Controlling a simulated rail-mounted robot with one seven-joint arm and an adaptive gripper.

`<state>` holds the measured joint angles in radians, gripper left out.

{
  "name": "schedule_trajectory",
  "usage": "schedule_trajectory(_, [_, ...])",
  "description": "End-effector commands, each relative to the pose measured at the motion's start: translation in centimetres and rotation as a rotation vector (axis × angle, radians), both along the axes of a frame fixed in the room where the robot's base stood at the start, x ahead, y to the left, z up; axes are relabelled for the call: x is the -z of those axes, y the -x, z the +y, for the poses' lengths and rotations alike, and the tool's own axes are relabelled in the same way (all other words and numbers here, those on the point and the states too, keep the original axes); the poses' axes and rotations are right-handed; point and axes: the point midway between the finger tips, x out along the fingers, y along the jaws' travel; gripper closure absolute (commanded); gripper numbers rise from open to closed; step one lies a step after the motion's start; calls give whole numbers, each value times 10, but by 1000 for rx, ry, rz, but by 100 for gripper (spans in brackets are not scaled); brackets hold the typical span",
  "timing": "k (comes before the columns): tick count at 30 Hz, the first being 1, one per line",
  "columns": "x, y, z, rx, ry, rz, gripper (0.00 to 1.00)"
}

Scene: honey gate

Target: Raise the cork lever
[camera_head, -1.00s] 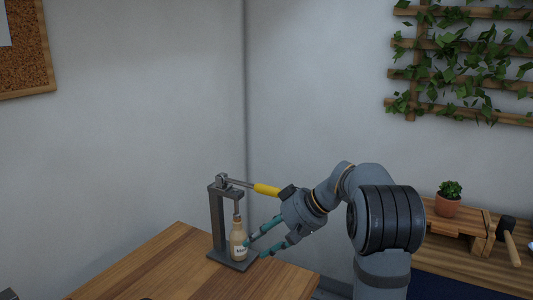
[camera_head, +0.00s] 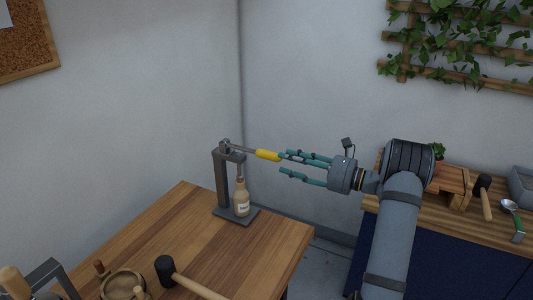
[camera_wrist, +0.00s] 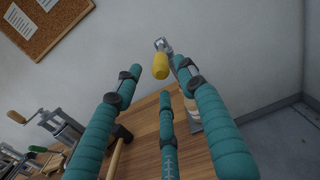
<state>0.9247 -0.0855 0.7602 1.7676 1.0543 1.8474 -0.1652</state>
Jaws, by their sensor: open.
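The cork lever is a grey bar with a yellow handle (camera_head: 268,155), pivoted on top of a grey upright stand (camera_head: 222,185). It sticks out to the right and slopes slightly down. A cream labelled bottle (camera_head: 241,203) stands upright on the stand's base under the lever. My gripper (camera_head: 283,163) is open, its teal fingers pointing left at the handle's right end. In the wrist view the yellow handle end (camera_wrist: 161,66) shows between and just past the spread fingers. I cannot tell whether any finger touches it.
The stand is on a wooden table (camera_head: 190,228) near the wall corner. A black-headed mallet (camera_head: 166,268) and a wooden bowl (camera_head: 122,284) lie at the table's front. A second counter (camera_head: 450,222) with a plant and tools stands at right. The space above the table is free.

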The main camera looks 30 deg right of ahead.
Motion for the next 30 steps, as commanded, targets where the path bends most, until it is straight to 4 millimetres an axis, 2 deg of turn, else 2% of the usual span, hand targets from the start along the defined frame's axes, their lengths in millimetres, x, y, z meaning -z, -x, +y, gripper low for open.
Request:
schedule_trajectory(6, [-3, -34, 27, -3, 2, 1, 60])
schedule_trajectory(12, [-2, -56, 43, -3, 2, 1, 60])
schedule_trajectory(17, [0, -63, 48, -1, 4, 0, 60])
schedule_trajectory(25, [0, -64, 49, -1, 4, -1, 60])
schedule_trajectory(30, [0, -64, 49, -1, 4, -1, 70])
